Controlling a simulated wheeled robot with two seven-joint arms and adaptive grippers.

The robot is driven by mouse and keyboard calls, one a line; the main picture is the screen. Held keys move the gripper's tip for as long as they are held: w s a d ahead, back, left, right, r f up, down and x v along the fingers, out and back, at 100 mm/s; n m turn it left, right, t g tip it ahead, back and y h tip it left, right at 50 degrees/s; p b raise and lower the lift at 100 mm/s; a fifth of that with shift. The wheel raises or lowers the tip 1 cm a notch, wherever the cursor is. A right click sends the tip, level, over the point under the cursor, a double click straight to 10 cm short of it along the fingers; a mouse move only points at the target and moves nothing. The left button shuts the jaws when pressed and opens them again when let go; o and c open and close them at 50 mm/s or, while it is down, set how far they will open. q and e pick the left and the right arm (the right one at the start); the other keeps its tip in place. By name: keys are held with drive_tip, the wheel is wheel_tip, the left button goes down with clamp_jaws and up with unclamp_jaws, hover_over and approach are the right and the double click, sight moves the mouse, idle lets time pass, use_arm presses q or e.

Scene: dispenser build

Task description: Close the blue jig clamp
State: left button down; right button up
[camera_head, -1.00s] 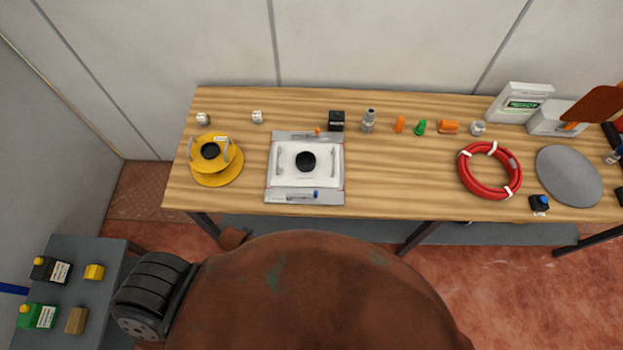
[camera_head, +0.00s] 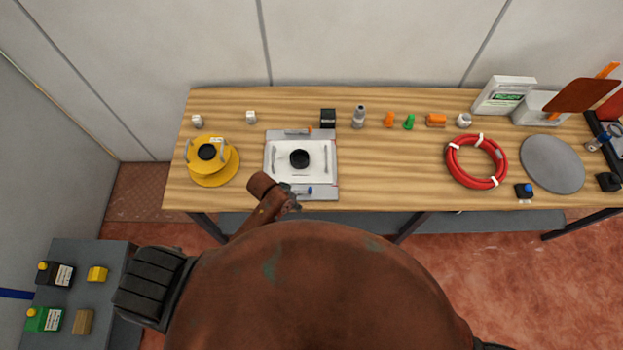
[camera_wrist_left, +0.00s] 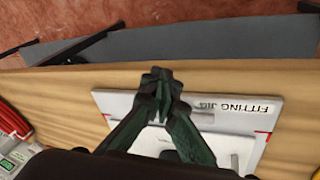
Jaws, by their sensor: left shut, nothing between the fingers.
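The fitting jig is a light grey plate (camera_head: 330,192) with a white block and a round black part at its centre. In the wrist view, the plate (camera_wrist_left: 262,122) bears upside-down "FITTING JIG" lettering. The blue jig clamp (camera_head: 310,190) shows as a small blue tip on the jig's front strip. An orange tip (camera_head: 309,128) shows on the back strip. My left gripper (camera_head: 293,204) is shut and empty at the jig's front edge, just left of the blue tip. Its closed fingers (camera_wrist_left: 160,80) hide part of the jig; contact with the clamp cannot be told. My right gripper is out of view.
A yellow spool (camera_head: 215,172) stands left of the jig. Several small parts line the table's back, including a black block (camera_head: 328,118). A red hose coil (camera_head: 451,163) and a grey disc (camera_head: 552,164) lie to the right. The wood between jig and coil is clear.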

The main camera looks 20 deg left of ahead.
use_arm(q)
drive_tip(key=shift+m+g+h, duration=0.3)
drive_tip(key=shift+m+g, duration=0.2)
drive_tip(key=shift+g, duration=0.2)
drive_tip(key=w+d, duration=0.1)
drive_tip(key=d, duration=0.1)
drive_tip(key=w+d+r, duration=0.1)
drive_tip(key=d, duration=0.1)
drive_tip(key=w+d+r, duration=0.1)
drive_tip(key=w+d, duration=0.1)
drive_tip(key=shift+w+r+p, duration=0.1)
drive_tip(key=shift+r+p, duration=0.05)
drive_tip(key=shift+p, duration=0.15)
drive_tip(key=shift+g, duration=0.8)
drive_tip(key=w+d+r, duration=0.2)
drive_tip(key=w, duration=0.1)
drive_tip(key=shift+d+r+p, duration=0.15)
drive_tip(key=shift+d+p, duration=0.05)
drive_tip(key=shift+p, duration=0.1)
drive_tip(key=w+a+r+n+g+y, duration=0.2)
drive_tip(key=w+a+r+n+y, duration=0.1)
drive_tip(key=w+a+r, duration=0.3)
drive_tip(key=w+r, duration=0.2)
drive_tip(key=w, duration=0.2)
drive_tip(key=shift+n+y, duration=0.3)
drive_tip(key=shift+f, duration=0.1)
